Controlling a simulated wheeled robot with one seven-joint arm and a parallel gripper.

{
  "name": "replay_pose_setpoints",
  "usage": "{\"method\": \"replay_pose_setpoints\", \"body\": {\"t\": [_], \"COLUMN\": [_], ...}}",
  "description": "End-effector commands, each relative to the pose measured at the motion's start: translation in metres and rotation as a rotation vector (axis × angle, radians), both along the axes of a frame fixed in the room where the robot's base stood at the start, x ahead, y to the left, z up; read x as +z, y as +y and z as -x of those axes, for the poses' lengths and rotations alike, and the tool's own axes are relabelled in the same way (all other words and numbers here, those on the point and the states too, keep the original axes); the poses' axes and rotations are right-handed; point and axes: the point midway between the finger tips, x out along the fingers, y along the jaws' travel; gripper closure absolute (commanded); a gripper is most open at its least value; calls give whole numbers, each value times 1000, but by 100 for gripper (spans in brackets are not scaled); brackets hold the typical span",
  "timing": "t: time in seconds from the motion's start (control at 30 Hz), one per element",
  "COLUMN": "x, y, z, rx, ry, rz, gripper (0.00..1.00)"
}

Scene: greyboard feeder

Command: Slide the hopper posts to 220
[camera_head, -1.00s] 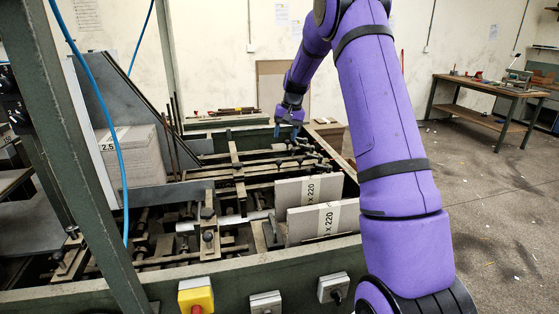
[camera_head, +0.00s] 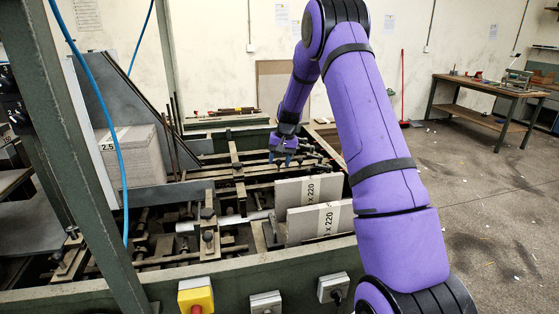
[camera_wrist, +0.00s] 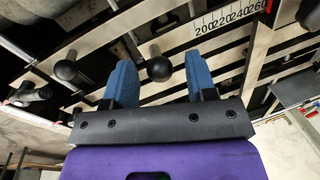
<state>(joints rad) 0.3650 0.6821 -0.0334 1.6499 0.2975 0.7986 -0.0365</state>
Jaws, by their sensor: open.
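My gripper (camera_head: 281,158) is over the far part of the feeder frame, pointing down. In the wrist view its two blue fingers (camera_wrist: 160,80) are apart. A round black knob on a metal stem (camera_wrist: 159,68) shows between the fingertips; I cannot tell whether it touches them. A second black knob (camera_wrist: 66,70) lies to the left. A printed scale (camera_wrist: 232,18) reads 200, 220, 240 and 260, up and right of the fingers. In the head view, thin dark upright rods (camera_head: 175,130) stand left of my gripper; I cannot tell which are the hopper posts.
Grey boards labelled 220 (camera_head: 321,222) stand at the near right of the feeder bed. A board stack marked 2.5 (camera_head: 134,160) is at the left. A green frame post (camera_head: 75,150) and a blue hose (camera_head: 108,120) cross the left side. A workbench (camera_head: 490,95) stands far right.

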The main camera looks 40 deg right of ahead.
Motion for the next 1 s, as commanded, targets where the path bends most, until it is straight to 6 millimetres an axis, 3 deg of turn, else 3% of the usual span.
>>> {"method": "replay_pose_setpoints", "body": {"t": [0.07,0.3,0.47,0.77,1.0], "x": [0,0,1,0,0], "y": [0,0,3,45,47], "z": [0,0,-1,-17,-18], "rx": [0,0,1,3,-1], "ry": [0,0,0,0,0], "rz": [0,0,0,0,0], "gripper": [49,100,100,100,100]}}
